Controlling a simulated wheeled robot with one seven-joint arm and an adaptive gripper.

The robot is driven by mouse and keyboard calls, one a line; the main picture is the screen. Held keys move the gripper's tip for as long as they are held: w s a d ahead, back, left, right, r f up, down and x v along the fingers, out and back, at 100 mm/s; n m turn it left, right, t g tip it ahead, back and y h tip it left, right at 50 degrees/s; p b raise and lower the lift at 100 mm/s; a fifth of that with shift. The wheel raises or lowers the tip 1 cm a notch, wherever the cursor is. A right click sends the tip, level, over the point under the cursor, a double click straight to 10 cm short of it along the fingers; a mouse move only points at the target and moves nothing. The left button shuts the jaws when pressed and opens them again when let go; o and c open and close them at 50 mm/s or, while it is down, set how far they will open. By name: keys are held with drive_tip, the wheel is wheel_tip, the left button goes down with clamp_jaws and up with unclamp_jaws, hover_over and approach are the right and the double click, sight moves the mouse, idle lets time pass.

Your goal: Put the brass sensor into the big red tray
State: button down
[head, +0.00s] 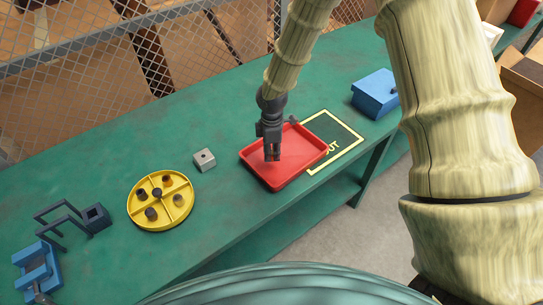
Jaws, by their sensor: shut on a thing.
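The big red tray (262,177) lies on the green bench, partly on a dark mat with a yellow outline. My gripper (272,156) points down over the inside of the tray, left of its middle. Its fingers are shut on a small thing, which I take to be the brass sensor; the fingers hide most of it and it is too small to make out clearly. I cannot tell how high the fingertips are above the tray floor. No other thing shows in the tray.
A round yellow divided tray (160,222) holds several small dark parts. A grey block (204,160) stands between it and the red tray. A blue box (375,92) stands at right. A dark frame (62,219) and blue fixture (36,268) are at left. A mesh fence runs behind.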

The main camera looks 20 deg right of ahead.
sight(272, 158)
drive_tip(key=shift+f+p, duration=0.5)
drive_tip(key=shift+f, duration=1.2)
drive_tip(key=shift+f, duration=0.1)
drive_tip(key=c, duration=1.2)
unclamp_jaws()
drive_tip(key=shift+r+b, duration=1.15)
drive_tip(key=shift+r, duration=5)
